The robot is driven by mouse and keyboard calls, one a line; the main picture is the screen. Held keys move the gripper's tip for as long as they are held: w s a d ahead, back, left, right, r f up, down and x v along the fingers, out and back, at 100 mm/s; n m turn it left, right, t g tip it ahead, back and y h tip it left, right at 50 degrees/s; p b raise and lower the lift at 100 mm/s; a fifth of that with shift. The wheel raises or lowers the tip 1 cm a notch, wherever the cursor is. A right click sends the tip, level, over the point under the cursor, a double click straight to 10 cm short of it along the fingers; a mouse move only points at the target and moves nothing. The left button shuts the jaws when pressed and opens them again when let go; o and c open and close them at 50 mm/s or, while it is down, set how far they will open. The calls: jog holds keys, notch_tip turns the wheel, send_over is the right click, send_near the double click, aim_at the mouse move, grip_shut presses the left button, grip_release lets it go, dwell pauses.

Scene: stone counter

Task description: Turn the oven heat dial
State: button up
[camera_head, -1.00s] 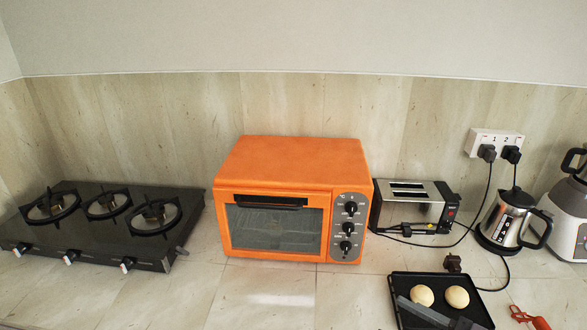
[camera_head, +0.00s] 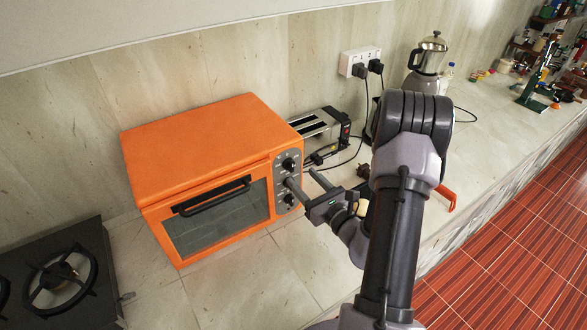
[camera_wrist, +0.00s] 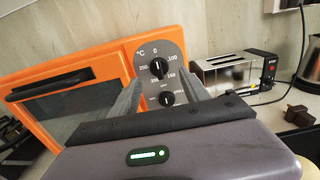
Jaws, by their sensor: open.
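The orange oven (camera_head: 205,150) stands on the counter with its door shut. Its grey dial panel is at the right of its front. The heat dial (camera_head: 289,163) is the top black knob, beside a °C scale; in the wrist view (camera_wrist: 158,68) its white mark looks nearly upright. A lower dial (camera_wrist: 167,99) sits under it, and the bottom dial also shows (camera_head: 290,199). My gripper (camera_head: 301,178) is open and empty in front of the panel, its fingers pointing at it. In the wrist view the fingers (camera_wrist: 161,84) straddle the dials. I cannot tell whether they touch.
A toaster (camera_head: 318,128) stands right of the oven, with a cable beside it. A black stove (camera_head: 60,275) is at the lower left. A blender (camera_head: 425,60) stands farther right by the wall socket (camera_head: 360,62). The counter before the oven is clear.

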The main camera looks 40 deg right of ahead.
aim_at(293, 168)
jog(key=w, duration=0.5)
jog(key=shift+d, duration=0.1)
jog(key=shift+c, duration=0.2)
grip_shut()
